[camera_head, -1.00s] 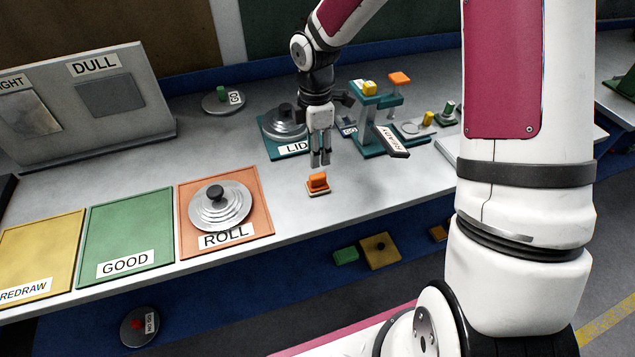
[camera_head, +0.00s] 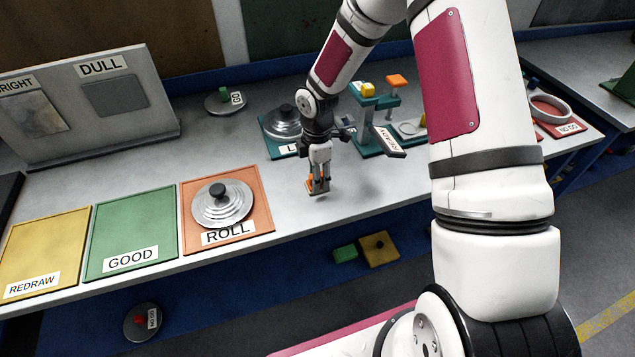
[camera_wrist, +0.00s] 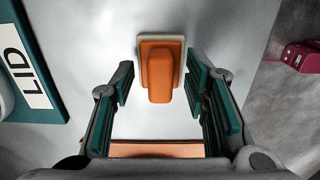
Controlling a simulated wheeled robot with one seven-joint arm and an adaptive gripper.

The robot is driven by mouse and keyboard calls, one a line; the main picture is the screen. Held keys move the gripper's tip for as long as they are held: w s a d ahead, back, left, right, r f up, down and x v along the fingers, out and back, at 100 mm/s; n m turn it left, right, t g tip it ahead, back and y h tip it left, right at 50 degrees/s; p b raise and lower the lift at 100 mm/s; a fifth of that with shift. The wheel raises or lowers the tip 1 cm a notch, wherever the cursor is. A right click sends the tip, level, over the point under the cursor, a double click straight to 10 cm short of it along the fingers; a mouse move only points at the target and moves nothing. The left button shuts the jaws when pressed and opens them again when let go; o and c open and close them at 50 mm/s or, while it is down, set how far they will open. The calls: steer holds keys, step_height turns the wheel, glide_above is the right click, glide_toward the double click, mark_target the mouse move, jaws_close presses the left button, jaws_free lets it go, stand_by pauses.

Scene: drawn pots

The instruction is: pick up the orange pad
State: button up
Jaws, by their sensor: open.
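The orange pad (camera_wrist: 160,72) lies on the grey bench, an orange block with a handle-like ridge on a pale base. In the head view the orange pad (camera_head: 312,184) is partly hidden behind my fingers. My gripper (camera_head: 319,190) points down at it, close to the bench top. In the wrist view my gripper (camera_wrist: 162,98) is open, with one green-padded finger on each side of the pad's near end. Gaps show between the pad and both fingers.
The ROLL mat (camera_head: 262,205) with a stepped metal lid (camera_head: 222,204) lies to the left. The teal LID tray (camera_head: 269,143) and a teal stand (camera_head: 366,141) are behind my gripper. The bench's front edge is close in front of the pad.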

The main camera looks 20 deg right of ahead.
jaws_close()
steer(key=shift+r, duration=0.7)
step_height(320, 180, up, 2)
steer(key=shift+w+r+b, duration=0.1)
steer(key=shift+b, duration=0.4)
steer(key=s+r, duration=0.1)
steer(key=s, duration=1.5)
steer(key=shift+s+r, duration=0.15)
steer(key=shift+r, duration=0.05)
